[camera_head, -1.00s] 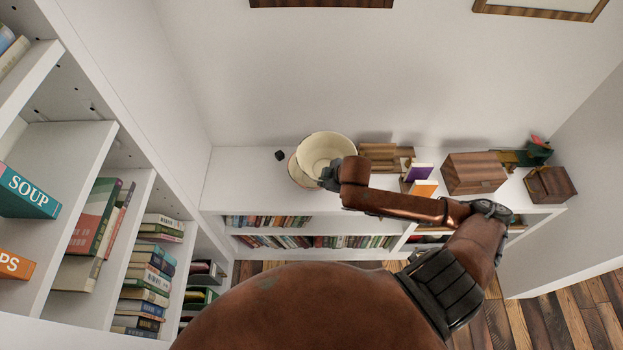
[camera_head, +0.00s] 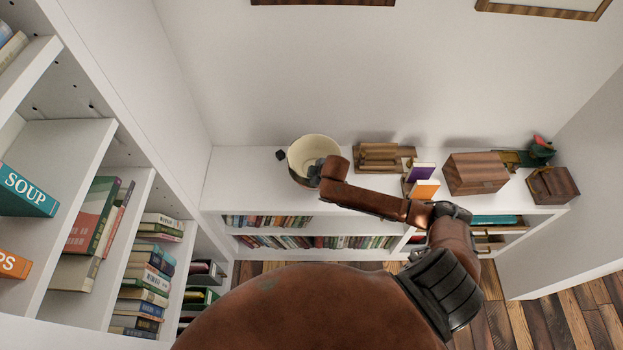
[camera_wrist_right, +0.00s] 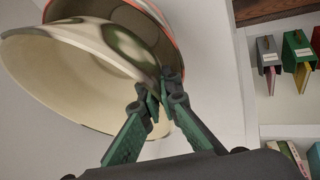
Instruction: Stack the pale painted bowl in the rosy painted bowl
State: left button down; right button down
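The pale painted bowl (camera_head: 318,149), cream inside, is over the left part of the white shelf top in the head view. In the right wrist view the pale bowl (camera_wrist_right: 60,72) is tilted, with its rim between the fingers of my right gripper (camera_wrist_right: 160,88). My right gripper (camera_head: 315,173) looks shut on that rim. The rosy painted bowl (camera_wrist_right: 145,18) shows behind it by its reddish rim. In the head view the pale bowl covers nearly all of the rosy bowl. I cannot tell whether the bowls touch. My left gripper is not in view.
Wooden pieces (camera_head: 382,157), upright books (camera_head: 421,181) and a wooden box (camera_head: 475,173) stand right of the bowls on the shelf top. A small black object (camera_head: 281,155) is just left of them. A tall bookcase (camera_head: 70,135) rises at the left.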

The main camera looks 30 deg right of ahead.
jog(key=shift+w+f, duration=0.1)
jog(key=shift+f, duration=0.4)
jog(key=c, duration=2.4)
grip_release()
jog(key=shift+f, duration=0.1)
jog(key=shift+r, duration=0.45)
jog(key=p+v, duration=0.1)
jog(key=v, duration=1.1)
jog(key=shift+r, duration=0.15)
